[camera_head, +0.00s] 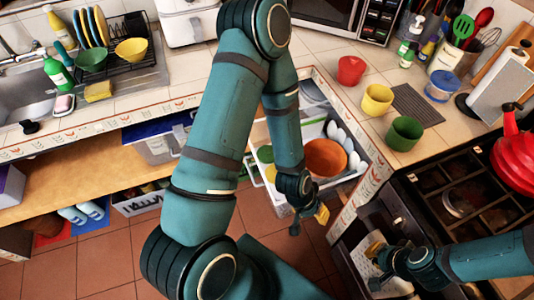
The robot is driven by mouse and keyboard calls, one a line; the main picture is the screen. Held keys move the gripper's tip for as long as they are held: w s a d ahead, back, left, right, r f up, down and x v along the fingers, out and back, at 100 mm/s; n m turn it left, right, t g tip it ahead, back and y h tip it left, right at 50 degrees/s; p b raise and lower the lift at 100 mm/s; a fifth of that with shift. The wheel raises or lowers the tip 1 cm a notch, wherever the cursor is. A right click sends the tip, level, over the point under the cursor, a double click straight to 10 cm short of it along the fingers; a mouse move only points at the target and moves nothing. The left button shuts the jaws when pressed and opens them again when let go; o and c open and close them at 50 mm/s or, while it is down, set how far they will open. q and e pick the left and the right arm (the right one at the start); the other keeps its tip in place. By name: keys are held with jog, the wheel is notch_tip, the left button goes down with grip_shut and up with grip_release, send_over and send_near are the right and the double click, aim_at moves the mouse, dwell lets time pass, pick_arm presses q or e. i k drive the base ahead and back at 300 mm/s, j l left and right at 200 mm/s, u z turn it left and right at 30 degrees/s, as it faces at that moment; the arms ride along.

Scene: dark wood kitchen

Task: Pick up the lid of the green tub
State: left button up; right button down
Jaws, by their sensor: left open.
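I cannot make out a green tub with its lid for certain. A green cup (404,133), open at the top, stands on the counter at the right. A small round green thing (265,154) lies in the open drawer, partly hidden by my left arm; I cannot tell if it is a lid. My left gripper (309,222) is open and empty, at the drawer's near edge below the orange bowl (325,158). My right gripper (374,266) is at the lower right by the dark cabinet front; its jaws are unclear.
The open drawer also holds white dishes (337,131). A red kettle (512,150) is on the stove. The tiled floor (110,262) is clear at lower left.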

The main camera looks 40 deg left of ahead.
aim_at(265, 155)
jog(key=k+j+z, duration=0.15)
jog(key=j, duration=0.2)
jog(key=j+z, duration=0.1)
jog(key=j, duration=0.2)
jog(key=k+j+z, duration=0.15)
jog(key=j, duration=0.2)
jog(key=j+z, duration=0.25)
jog(key=j, duration=0.25)
jog(key=k+j+z, duration=0.1)
jog(key=j+z, duration=0.15)
jog(key=j, duration=0.25)
